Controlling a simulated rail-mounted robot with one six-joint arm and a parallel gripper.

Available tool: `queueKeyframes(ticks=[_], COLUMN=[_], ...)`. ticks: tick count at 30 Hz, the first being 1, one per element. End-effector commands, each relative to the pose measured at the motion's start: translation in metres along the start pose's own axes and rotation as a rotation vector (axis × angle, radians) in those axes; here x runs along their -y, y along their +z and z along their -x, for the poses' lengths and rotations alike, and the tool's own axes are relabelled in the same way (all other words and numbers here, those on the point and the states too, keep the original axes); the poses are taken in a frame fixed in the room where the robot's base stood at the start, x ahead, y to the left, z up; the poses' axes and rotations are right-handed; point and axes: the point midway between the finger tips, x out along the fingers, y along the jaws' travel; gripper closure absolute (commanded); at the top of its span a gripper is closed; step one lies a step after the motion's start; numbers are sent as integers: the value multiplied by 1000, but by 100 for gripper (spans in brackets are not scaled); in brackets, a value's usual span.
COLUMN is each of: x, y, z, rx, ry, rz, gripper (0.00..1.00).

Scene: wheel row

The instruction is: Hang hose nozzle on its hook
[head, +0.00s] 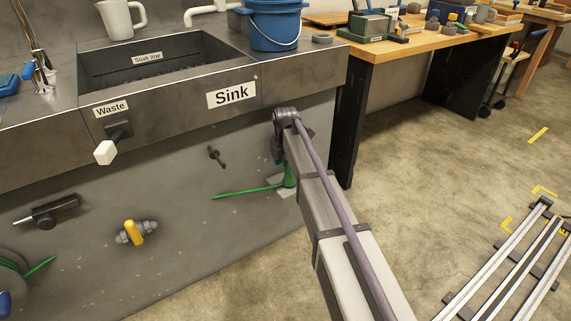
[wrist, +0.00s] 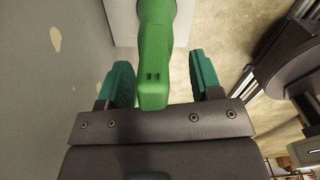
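The green hose nozzle (wrist: 156,50) shows in the wrist view between the two teal fingers of my gripper (wrist: 164,85). The fingers stand apart, with a clear gap on the right side and little or none visible on the left. In the head view the green nozzle (head: 290,176) is low in front of the sink panel, partly hidden by my arm, with a thin green length running left from it. My gripper (head: 279,155) is mostly hidden behind my wrist there. A small dark hook-like peg (head: 216,157) sticks out of the panel to the left, above the green length, with nothing on it.
A pale block (wrist: 122,22) lies behind the nozzle. The sink panel also bears a yellow-handled valve (head: 134,232), a black fitting (head: 48,213) and a white-knobbed waste lever (head: 107,151). A workbench (head: 345,60) stands right of the sink. Open floor (head: 430,160) lies to the right.

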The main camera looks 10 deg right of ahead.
Motion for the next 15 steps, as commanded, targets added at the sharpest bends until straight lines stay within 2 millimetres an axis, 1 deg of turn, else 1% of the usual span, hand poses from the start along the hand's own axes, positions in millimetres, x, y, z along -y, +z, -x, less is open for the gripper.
queueKeyframes(ticks=[6,8,11,15], x=[0,0,0,-1], y=[0,0,0,2], z=[0,6,23,54], rx=[0,0,0,0], ry=[0,0,0,0], rz=[0,0,0,0], gripper=[41,41,41,41])
